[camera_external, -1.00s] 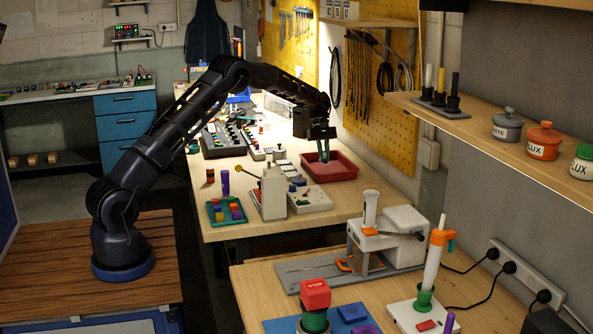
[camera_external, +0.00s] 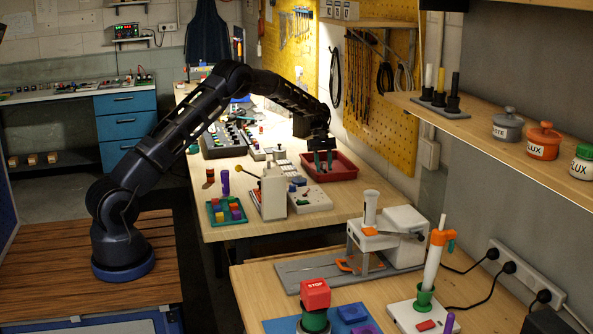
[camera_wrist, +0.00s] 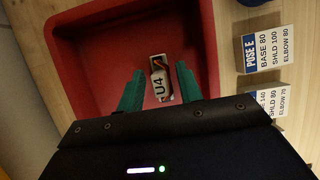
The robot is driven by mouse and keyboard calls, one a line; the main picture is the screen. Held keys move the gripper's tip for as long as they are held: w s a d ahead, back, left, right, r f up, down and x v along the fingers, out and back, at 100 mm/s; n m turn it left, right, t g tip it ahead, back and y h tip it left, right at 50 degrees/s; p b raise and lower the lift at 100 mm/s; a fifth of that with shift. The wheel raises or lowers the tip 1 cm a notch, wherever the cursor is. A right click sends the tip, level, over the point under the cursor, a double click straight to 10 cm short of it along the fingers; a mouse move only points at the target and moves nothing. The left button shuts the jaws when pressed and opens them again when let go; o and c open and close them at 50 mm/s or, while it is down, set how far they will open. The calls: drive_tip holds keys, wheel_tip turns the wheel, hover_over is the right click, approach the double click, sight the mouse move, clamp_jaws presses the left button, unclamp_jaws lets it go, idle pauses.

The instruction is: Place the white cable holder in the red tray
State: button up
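In the external view my gripper (camera_external: 323,166) points down into the red tray (camera_external: 345,158) on the far bench. The holder cannot be made out there.
White label cards (camera_wrist: 265,50) and a blue round thing stand right of the tray in the wrist view. In the external view, a white device (camera_external: 272,190) and a green tray of coloured blocks (camera_external: 226,212) are in front of the tray. The pegboard wall rises behind it.

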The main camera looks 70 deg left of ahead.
drive_tip(key=v, duration=1.2)
drive_tip(key=s+d+r+m+y, duration=0.1)
drive_tip(key=s+d+r+m, duration=0.35)
drive_tip(key=d+r, duration=0.85)
drive_tip(key=s+d+r+m+t+y, duration=0.1)
drive_tip(key=s+d+r+m, duration=0.2)
drive_tip(key=s+d+r, duration=0.95)
drive_tip(key=s+d+m+t+y, duration=0.1)
drive_tip(key=s+d+m, duration=0.1)
drive_tip(key=s+d, duration=0.5)
drive_tip(key=s+d+m+t, duration=0.1)
drive_tip(key=s+d+m, duration=0.25)
drive_tip(key=s, duration=0.85)
drive_tip(key=s+d+f+m, duration=0.2)
drive_tip(key=s+d+f, duration=0.1)
drive_tip(key=s, duration=0.6)
drive_tip(key=s+d+f+m+t+y, duration=0.1)
drive_tip(key=s+d+f+m, duration=0.2)
drive_tip(key=s, duration=0.6)
wheel_tip(320, 180, down, 3)
drive_tip(key=shift+s+d+r+t, duration=0.2)
drive_tip(key=shift+s+t, duration=0.1)
